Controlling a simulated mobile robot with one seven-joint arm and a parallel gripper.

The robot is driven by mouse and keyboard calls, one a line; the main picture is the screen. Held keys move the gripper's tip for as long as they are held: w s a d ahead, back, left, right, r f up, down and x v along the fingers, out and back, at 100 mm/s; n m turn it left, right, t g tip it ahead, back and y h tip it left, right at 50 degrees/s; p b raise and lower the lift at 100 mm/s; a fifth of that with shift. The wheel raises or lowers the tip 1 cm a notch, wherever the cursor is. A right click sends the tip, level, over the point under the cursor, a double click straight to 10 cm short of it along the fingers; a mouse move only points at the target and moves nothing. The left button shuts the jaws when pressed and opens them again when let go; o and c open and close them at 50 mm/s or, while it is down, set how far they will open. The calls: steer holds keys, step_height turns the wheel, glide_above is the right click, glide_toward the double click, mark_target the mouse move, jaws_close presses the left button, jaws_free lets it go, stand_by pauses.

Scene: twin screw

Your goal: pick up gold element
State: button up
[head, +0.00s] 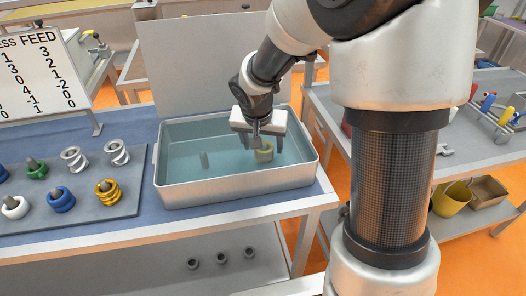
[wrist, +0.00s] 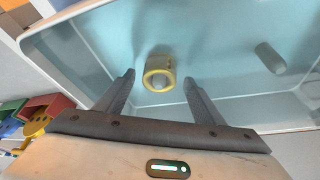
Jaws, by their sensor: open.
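A gold element (head: 264,153) sits in the water-filled metal tray (head: 236,193). In the wrist view the gold element (wrist: 158,73) is a short yellow ring-like cylinder with a grey centre. My gripper (head: 267,139) is over the tray, pointing down at it. In the wrist view my gripper's fingers (wrist: 159,79) are spread apart, one to each side of the element in the picture, with nothing held. Whether the fingers are down at the element's height I cannot tell. Another gold element (head: 108,192), with coils, stands on the grey board left of the tray.
The tray's walls surround my gripper. The grey board (head: 75,222) holds several green, blue, white and silver elements. A sign (head: 38,68) stands behind it. A shelf with a yellow bucket (head: 451,199) is at right.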

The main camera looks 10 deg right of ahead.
steer(key=shift+x, duration=0.85)
steer(key=shift+r, duration=0.2)
steer(key=c, duration=1.3)
